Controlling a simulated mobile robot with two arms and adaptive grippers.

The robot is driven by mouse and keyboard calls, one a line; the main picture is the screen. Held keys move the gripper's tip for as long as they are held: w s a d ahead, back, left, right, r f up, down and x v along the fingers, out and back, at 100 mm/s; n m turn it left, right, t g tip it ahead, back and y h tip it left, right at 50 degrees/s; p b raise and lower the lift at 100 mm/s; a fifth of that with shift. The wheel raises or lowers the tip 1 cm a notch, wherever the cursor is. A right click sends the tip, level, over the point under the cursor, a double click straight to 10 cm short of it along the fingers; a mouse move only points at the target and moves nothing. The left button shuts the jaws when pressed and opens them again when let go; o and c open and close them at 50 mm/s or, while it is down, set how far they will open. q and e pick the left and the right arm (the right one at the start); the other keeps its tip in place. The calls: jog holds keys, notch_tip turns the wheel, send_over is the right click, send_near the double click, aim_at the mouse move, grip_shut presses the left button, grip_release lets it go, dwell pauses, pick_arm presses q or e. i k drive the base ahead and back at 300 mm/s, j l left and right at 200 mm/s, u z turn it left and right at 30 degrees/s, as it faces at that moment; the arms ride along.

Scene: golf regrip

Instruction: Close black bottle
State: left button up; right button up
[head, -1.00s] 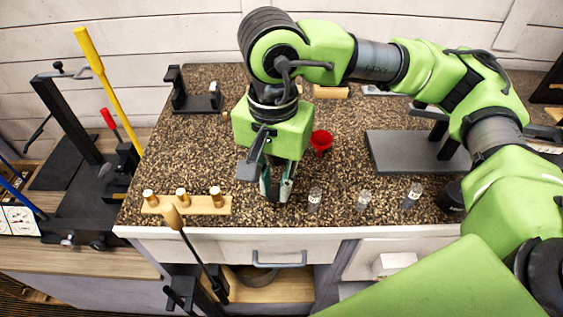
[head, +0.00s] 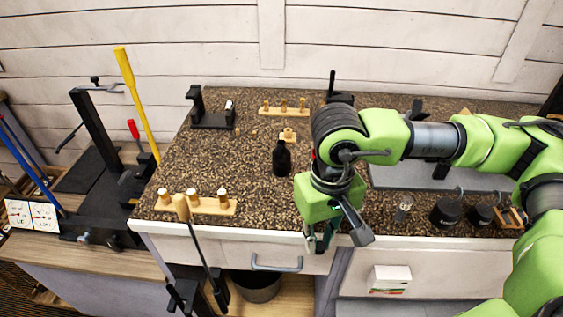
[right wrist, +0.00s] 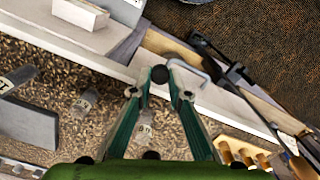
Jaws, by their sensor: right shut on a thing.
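The black bottle (head: 282,159) stands upright on the speckled counter in the head view, left of my right arm. I cannot make out a cap on its neck. My right gripper (head: 318,245) is at the counter's front edge, to the right of the bottle and nearer the front, apart from it. In the right wrist view the fingers (right wrist: 159,88) close on a small dark round piece, which looks like a black cap (right wrist: 159,74). In the head view my gripper hides this piece. My left gripper is not in view.
A wooden rack with stoppers (head: 208,205) lies at the front left of the speckled counter (head: 240,165). Dark jars (head: 446,211) and a clear vial (head: 404,207) stand at the right. A golf club (head: 205,260) stands before the drawer.

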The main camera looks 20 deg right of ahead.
aim_at(280, 154)
jog(key=k+l+u, duration=0.1)
jog(key=l, duration=0.35)
jog(key=k+l+u, duration=0.1)
jog(key=l, duration=0.3)
jog(key=k+l+u, duration=0.15)
jog(key=l, duration=0.25)
jog(key=k+l+u, duration=0.1)
jog(key=k+l, duration=0.15)
jog(key=l, duration=0.15)
